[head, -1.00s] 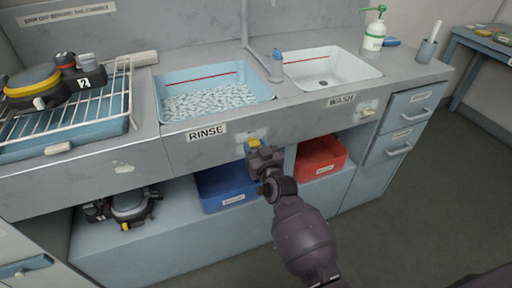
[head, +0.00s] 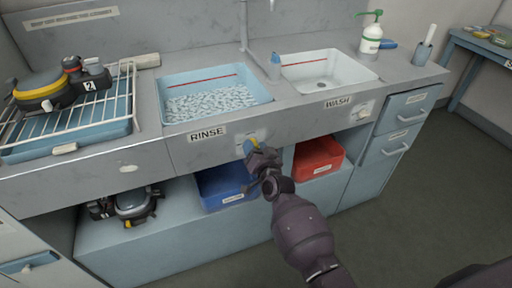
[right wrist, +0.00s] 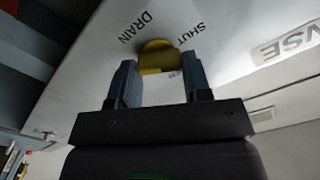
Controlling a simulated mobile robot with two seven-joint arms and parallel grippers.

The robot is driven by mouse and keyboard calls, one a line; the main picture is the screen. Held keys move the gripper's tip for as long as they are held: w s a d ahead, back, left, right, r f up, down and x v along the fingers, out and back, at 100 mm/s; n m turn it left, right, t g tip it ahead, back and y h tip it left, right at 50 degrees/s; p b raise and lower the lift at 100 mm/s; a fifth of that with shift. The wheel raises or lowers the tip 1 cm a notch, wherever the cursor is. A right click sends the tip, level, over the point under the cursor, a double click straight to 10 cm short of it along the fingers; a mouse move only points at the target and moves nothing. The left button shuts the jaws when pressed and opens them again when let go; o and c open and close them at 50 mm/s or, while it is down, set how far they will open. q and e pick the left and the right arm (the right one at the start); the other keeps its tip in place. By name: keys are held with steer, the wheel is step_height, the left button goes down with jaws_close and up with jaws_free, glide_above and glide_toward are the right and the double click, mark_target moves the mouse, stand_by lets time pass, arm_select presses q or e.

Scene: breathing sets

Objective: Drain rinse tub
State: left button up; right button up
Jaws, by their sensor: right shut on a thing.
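The rinse tub (head: 164,84) is a light blue basin set in the counter, with a red line on its back wall and rippled, pale contents. Below it, right of the RINSE label, is a yellow drain knob (head: 250,146) on the front panel. My right gripper (head: 257,151) is shut on this knob. In the right wrist view the knob (right wrist: 157,57) sits between the two fingers (right wrist: 158,84), under the printed words DRAIN and SHUT. The fingers partly hide it. My left gripper is not in view.
A blue bin (head: 226,190) and a red bin (head: 318,158) stand on the shelf below. A rack (head: 70,119) with a breathing set is at left. Floor at right is clear.

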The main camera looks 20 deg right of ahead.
steer(key=m, duration=0.7)
steer(key=shift+d+f+p, duration=0.1)
steer(key=shift+p, duration=0.2)
stand_by(0.4)
steer(key=o, duration=0.9)
